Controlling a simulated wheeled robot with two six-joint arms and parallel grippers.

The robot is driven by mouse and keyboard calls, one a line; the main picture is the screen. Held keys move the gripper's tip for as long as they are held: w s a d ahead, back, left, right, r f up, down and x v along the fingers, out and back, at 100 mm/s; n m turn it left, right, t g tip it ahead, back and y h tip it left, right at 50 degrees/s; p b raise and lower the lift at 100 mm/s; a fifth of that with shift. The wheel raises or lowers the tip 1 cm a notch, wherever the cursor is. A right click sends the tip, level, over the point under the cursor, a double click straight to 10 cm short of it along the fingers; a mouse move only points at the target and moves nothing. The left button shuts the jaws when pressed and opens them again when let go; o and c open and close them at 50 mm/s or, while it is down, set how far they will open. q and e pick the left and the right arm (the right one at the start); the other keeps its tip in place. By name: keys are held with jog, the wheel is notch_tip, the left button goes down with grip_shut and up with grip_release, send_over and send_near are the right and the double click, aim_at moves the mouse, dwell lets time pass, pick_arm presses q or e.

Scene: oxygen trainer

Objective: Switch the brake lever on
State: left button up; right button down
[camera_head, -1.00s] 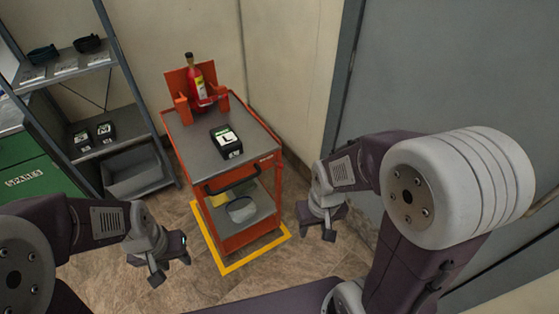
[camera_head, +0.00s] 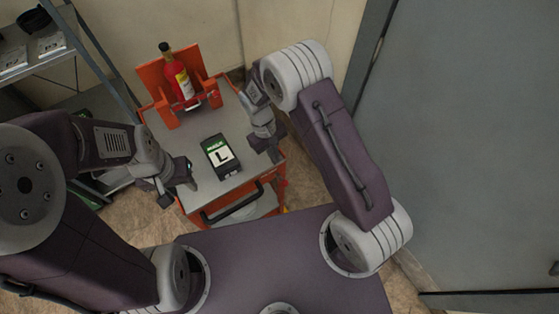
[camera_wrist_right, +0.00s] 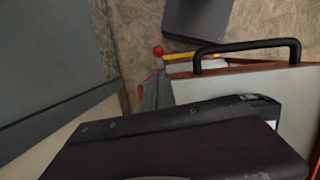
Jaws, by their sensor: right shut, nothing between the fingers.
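The orange cart (camera_head: 237,182) with a grey top stands in front of me. A small red knob (camera_wrist_right: 158,50) shows beside the cart in the right wrist view. It may be the brake lever's end; its shaft and setting are not clear. My right gripper (camera_head: 274,156) is shut and empty at the right edge of the cart top. My left gripper (camera_head: 178,192) has its fingers apart and is empty, at the cart's front left corner. Neither gripper visibly touches the knob.
The cart's black handle (camera_wrist_right: 245,46) faces me. Shelves (camera_head: 45,50) stand left; a grey door (camera_head: 470,140) is right.

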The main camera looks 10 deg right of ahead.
aim_at(282, 180)
jog(key=x, duration=1)
jog(key=shift+p, duration=0.35)
pick_arm(q)
jog(key=shift+s+d+r, duration=0.1)
jog(key=shift+s+r, duration=0.05)
jog(key=shift+r, duration=0.35)
pick_arm(e)
jog(key=shift+s, duration=0.1)
pick_arm(q)
jog(key=shift+f, duration=0.1)
